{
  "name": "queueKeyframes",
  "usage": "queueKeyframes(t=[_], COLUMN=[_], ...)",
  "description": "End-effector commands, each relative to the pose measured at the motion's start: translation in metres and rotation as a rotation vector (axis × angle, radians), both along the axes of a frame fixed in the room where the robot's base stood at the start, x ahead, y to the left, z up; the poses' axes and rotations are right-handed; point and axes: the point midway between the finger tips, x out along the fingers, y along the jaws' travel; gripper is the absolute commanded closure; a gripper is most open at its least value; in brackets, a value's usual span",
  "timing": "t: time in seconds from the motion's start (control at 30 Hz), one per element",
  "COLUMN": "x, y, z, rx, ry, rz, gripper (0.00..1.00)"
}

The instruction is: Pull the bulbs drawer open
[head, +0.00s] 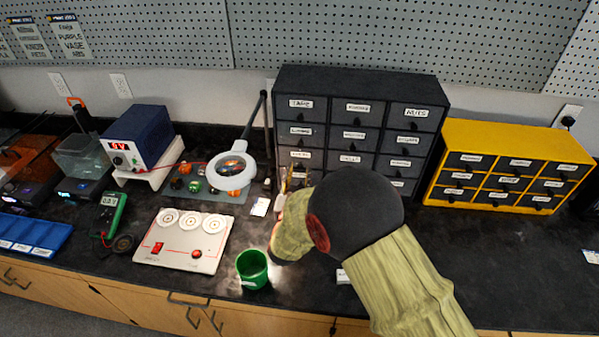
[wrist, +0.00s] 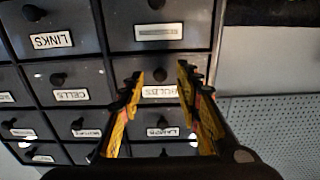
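The bulbs drawer (wrist: 160,92) is in the dark multi-drawer cabinet, in the column by the cabinet's side edge. Its white label reads BULBS, and it has a small round dark knob (wrist: 160,75). Its front looks flush with its neighbours. The cabinet (head: 357,82) stands at the back of the bench in the head view. My gripper (wrist: 160,86) is open and empty, its yellow-and-black fingers on either side of the bulbs label and knob, apart from the knob. In the head view my gripper (head: 284,183) is before the cabinet's lower left; my arm hides the lower drawers.
A ring magnifier lamp (head: 231,171) stands left of my gripper. A green cup (head: 252,269) and a white panel with dials (head: 183,240) are on the bench in front. A yellow drawer cabinet (head: 435,180) stands to the right.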

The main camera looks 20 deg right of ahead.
Motion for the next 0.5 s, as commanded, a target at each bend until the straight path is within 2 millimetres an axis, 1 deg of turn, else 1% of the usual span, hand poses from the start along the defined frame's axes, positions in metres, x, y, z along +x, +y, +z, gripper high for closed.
queueKeyframes(t=[0.1,0.2,0.5], x=[0.012,0.017,0.018], y=[-0.005,-0.007,-0.007], z=[-0.001,0.0,0.0], rx=[0.001,0.0,0.0], ry=[-0.001,0.0,0.0], rz=[0.0,0.0,0.001], gripper=[0.66,0.66,0.67])
